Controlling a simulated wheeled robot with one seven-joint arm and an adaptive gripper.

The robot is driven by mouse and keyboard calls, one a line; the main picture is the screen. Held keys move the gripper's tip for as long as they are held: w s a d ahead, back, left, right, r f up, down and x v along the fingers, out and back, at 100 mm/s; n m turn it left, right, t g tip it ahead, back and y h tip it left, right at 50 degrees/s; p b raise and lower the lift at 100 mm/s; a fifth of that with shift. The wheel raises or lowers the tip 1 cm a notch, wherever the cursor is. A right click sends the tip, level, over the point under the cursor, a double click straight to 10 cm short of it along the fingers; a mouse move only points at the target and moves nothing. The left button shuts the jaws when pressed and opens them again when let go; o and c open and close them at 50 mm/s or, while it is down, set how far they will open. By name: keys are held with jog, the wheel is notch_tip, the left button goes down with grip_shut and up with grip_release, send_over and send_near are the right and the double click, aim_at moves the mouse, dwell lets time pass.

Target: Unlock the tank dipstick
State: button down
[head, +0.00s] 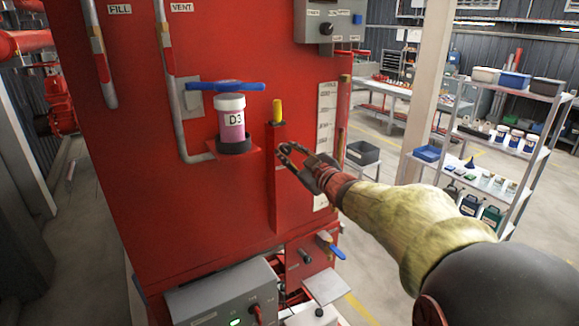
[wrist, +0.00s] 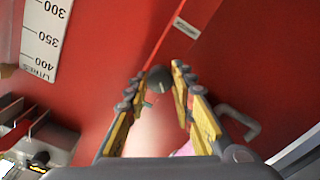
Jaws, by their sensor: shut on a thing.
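The tank dipstick (head: 277,108) shows as a yellow handle standing upright at the top of a red housing (head: 274,190) on the red tank front. My gripper (head: 288,150) reaches in from the right, just below the yellow handle and beside the housing. In the wrist view, my gripper's fingers (wrist: 160,75) are closed around a small dark round knob (wrist: 158,78) against the red surface. The fingers hide the knob in the head view. I cannot tell whether the dipstick is locked.
Left of the dipstick, a pink jar marked D3 (head: 232,118) sits in a red bracket, below a blue valve handle (head: 225,86). A white level scale (head: 326,105) is to the right. A grey control box (head: 228,295) and a blue-handled valve (head: 329,245) are below.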

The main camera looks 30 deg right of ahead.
jog(key=n+b, duration=0.5)
jog(key=shift+f+n+b, duration=0.25)
jog(key=shift+n+b, duration=0.05)
jog(key=shift+r+n+b, duration=0.1)
jog(key=shift+n+b, duration=1.8)
jog(key=shift+n, duration=0.4)
jog(key=c, duration=1.5)
grip_release()
jog(key=shift+r, duration=0.1)
jog(key=shift+s, duration=0.1)
jog(key=s, duration=1.2)
jog(key=shift+d, duration=0.15)
